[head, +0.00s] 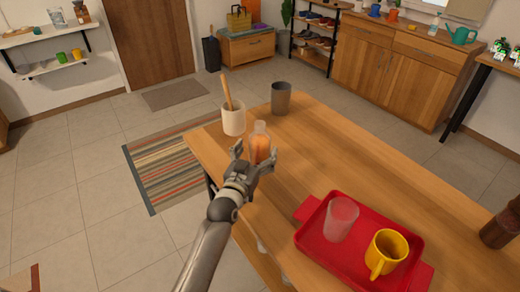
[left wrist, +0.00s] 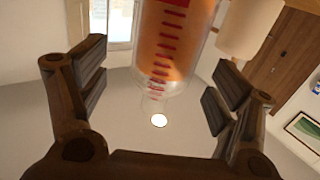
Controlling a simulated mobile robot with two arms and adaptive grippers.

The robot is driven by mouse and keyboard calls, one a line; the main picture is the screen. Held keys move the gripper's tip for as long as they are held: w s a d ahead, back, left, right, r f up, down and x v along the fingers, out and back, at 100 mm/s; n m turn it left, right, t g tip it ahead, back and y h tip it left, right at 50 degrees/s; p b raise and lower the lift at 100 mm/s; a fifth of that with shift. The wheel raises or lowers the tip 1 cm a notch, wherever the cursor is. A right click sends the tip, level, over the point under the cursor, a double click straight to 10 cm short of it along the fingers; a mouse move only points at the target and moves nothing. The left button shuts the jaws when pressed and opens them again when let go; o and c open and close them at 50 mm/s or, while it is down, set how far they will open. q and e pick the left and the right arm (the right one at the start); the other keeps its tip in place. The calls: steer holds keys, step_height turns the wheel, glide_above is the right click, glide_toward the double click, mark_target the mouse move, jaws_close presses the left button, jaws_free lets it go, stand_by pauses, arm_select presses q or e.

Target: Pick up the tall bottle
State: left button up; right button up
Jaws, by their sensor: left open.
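A clear tall bottle (head: 261,140) with orange contents stands upright near the left edge of the wooden table. My left gripper (head: 255,157) is open at the near side of the bottle, with its two fingers spread. In the left wrist view the bottle (left wrist: 173,45), with red marks on its side, shows ahead between the open fingers (left wrist: 158,92). Gaps show on both sides, and I see no contact. The lower part of the bottle is partly hidden by the gripper in the head view. My right gripper is not in view.
A white crock (head: 233,122) with a wooden utensil stands just behind the bottle, and a grey cup (head: 281,98) behind to the right. A red tray (head: 312,245) holds a clear cup and yellow mug. A dark brown object (head: 502,228) is at the right. The table's middle is clear.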

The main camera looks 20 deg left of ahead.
mark_target(257, 138)
arm_select(q)
steer(key=w, duration=0.4)
steer(key=shift+w+a, duration=0.1)
steer(key=shift+r, duration=0.1)
steer(key=c, duration=1.3)
steer(key=shift+r, duration=0.1)
steer(key=shift+c, duration=0.7)
steer(key=shift+r, duration=0.15)
steer(key=shift+r, duration=1.45)
steer(key=s+a+r, duration=0.2)
steer(key=s+r, duration=0.7)
steer(key=s, duration=0.4)
steer(key=shift+s+r+p, duration=0.3)
steer(key=shift+s+r, duration=0.05)
